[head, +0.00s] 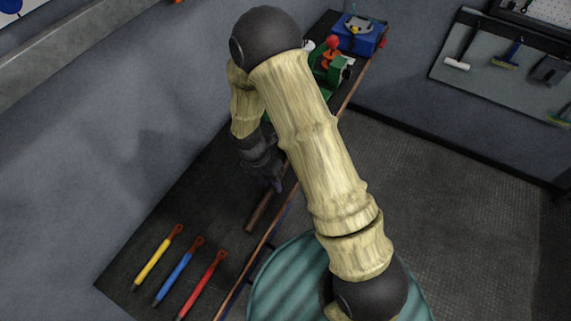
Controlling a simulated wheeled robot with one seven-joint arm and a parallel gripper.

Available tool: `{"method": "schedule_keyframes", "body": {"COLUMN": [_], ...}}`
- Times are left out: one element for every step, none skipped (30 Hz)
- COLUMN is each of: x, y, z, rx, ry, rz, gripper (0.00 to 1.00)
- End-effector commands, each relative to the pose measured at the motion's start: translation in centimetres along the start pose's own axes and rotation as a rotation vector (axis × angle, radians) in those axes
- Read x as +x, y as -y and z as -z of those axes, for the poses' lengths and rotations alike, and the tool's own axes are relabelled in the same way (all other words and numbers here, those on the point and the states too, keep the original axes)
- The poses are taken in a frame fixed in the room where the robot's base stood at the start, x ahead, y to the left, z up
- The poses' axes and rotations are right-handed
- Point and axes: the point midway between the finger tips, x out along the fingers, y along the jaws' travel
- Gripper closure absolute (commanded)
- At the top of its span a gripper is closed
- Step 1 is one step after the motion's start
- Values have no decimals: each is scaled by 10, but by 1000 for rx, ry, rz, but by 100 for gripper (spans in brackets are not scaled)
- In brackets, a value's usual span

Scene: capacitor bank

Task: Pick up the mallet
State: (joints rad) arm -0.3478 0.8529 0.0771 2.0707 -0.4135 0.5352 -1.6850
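A brown wooden bar (261,212), which looks like the mallet's handle, lies along the front edge of the dark workbench (195,211). No mallet head shows; the far end of the bar is hidden by my gripper. My gripper (277,186) points down over the bench at the far end of the bar. It is small and dark here, and I cannot tell whether its fingers are open or touch the bar.
Yellow (156,258), blue (179,271) and red (202,286) handled tools lie at the bench's near end. A green device with a red knob (333,45) and a blue box (358,36) stand at the far end. Brushes hang on a wall panel (490,63).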

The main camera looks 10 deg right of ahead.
Motion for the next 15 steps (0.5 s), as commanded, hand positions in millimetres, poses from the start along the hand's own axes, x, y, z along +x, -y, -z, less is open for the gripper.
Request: {"method": "schedule_keyframes", "body": {"x": [0, 0, 0, 0, 0, 0, 0, 0, 0, 0, 0, 0, -1, -1, -1], "y": [0, 0, 0, 0, 0, 0, 0, 0, 0, 0, 0, 0, 0, 0, 0], "z": [0, 0, 0, 0, 0, 0, 0, 0, 0, 0, 0, 0, 0, 0, 0], "rx": [0, 0, 0, 0, 0, 0, 0, 0, 0, 0, 0, 0, 1, 1, 1], "ry": [0, 0, 0, 0, 0, 0, 0, 0, 0, 0, 0, 0, 0, 0, 0], "rz": [0, 0, 0, 0, 0, 0, 0, 0, 0, 0, 0, 0, -1, -1, -1], "gripper": [73, 73, 73, 73, 73, 73, 79, 84, 92, 98, 100, 100, 100, 100, 100]}}
